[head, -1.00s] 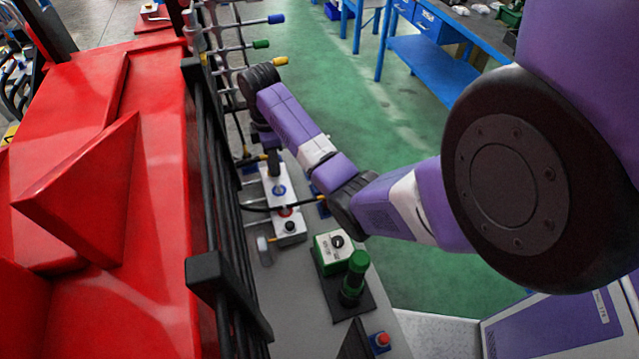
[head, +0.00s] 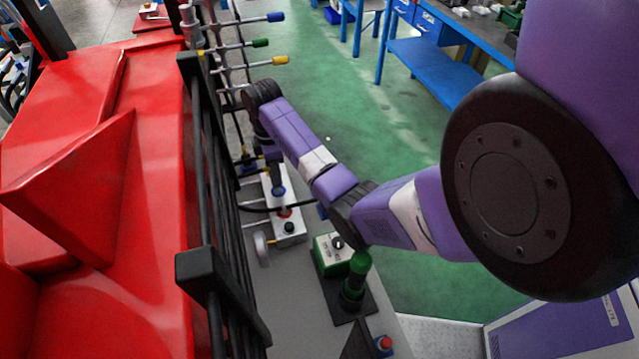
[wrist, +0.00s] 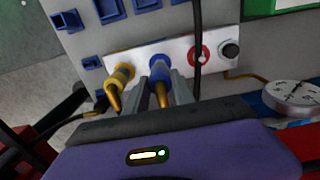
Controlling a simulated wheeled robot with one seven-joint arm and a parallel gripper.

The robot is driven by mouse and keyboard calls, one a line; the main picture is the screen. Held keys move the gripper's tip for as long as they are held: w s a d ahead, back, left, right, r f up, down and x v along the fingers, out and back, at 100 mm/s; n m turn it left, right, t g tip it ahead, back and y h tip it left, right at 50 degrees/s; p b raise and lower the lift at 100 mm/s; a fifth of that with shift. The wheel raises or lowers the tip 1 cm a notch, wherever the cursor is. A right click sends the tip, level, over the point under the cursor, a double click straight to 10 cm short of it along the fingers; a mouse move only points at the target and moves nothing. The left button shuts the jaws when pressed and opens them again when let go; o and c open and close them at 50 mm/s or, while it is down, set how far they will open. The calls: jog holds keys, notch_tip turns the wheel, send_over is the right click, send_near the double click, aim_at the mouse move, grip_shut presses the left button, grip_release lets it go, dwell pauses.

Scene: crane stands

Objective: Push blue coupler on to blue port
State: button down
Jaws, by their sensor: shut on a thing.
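My gripper (wrist: 163,92) is shut on the blue coupler (wrist: 160,76) in the wrist view, with a finger on either side and a brass-coloured tail between them. The coupler is lined up with the blue port on the white port panel (wrist: 178,52) and appears to meet it. The fingers hide the join, so I cannot tell how deeply it sits. A yellow coupler (wrist: 119,76) is at the port just left. In the head view my gripper (head: 277,180) is over the white panel (head: 283,229), partly hidden by the wrist.
A red ring port (wrist: 199,54) with a black hose across it and a black knob (wrist: 229,50) lie to the right. A gauge (wrist: 291,97) is further right. Black rails (head: 222,200) run close left of the arm; a green-topped post (head: 358,275) stands nearer.

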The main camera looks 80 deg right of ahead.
jog(key=shift+f+b, duration=0.4)
jog(key=shift+f, duration=1)
jog(key=c, duration=1)
grip_release()
jog(key=shift+r, duration=0.1)
notch_tip(320, 180, up, 3)
jog(key=p, duration=0.3)
jog(key=shift+r+p, duration=0.35)
jog(key=shift+r, duration=0.6)
